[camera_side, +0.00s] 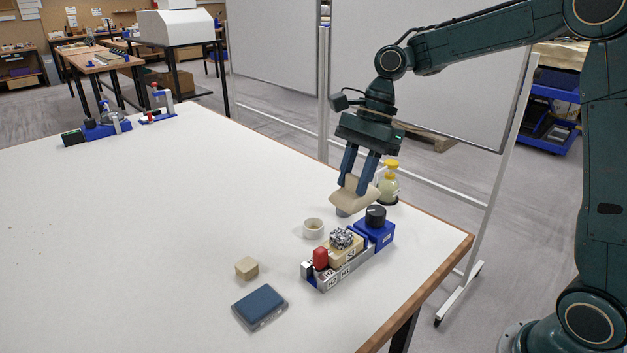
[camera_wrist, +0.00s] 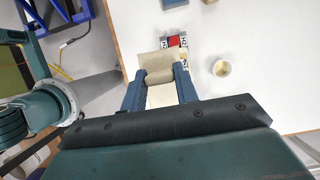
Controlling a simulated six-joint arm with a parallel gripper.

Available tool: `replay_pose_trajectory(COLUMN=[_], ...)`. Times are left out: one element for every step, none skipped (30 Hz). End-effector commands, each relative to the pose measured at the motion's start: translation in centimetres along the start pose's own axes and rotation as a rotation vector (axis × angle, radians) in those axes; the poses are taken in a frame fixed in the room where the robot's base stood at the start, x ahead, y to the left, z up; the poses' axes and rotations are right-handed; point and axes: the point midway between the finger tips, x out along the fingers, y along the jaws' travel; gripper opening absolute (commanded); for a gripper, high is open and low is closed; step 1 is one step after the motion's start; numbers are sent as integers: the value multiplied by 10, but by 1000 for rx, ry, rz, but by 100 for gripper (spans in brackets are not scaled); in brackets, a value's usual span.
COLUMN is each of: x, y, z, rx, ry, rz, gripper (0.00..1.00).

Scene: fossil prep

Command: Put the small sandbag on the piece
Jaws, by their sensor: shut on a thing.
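My gripper (camera_side: 357,186) is shut on a beige, soft-looking sandbag (camera_side: 355,198) and holds it above the table, behind the fixture. In the wrist view the sandbag (camera_wrist: 154,64) sits between the two blue fingers and covers part of the fixture. A speckled grey-white lump (camera_side: 343,238) rests on a beige block (camera_side: 346,254) in a grey labelled holder (camera_side: 325,284); I cannot tell which of these is the piece. A red part (camera_side: 320,259) stands beside them, and also shows in the wrist view (camera_wrist: 174,42). The sandbag is apart from the lump.
A blue block with a black knob (camera_side: 375,217) adjoins the holder. A yellow-capped bottle (camera_side: 388,187) stands behind the sandbag. The table's left side is largely clear.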

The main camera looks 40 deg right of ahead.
Motion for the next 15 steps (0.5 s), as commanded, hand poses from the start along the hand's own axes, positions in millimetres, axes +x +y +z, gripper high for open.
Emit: replay_pose_trajectory(x=[2,3,4,5,5,6,7,7,7,8,8,8,8,8,9], y=[-8,-12,-17,-20,-23,-25,-27,-29,-30,-31,-31,-32,-32,-32,-31], z=[-2,-3,-4,-5,-5,-6,-6,-7,-7,-7,-7,-7,-7,-7,-8], rx=[-1,-1,-2,-2,-3,-3,-3,-3,-4,-4,-4,-4,-4,-4,-3], ry=[0,0,0,0,0,0,0,0,0,0,0,0,0,0,0], rz=[1,0,1,1,0,1,1,1,0,0,0,0,0,0,1], gripper=[0,0,0,0,0,0,0,0,0,0,0,0,0,0,0])
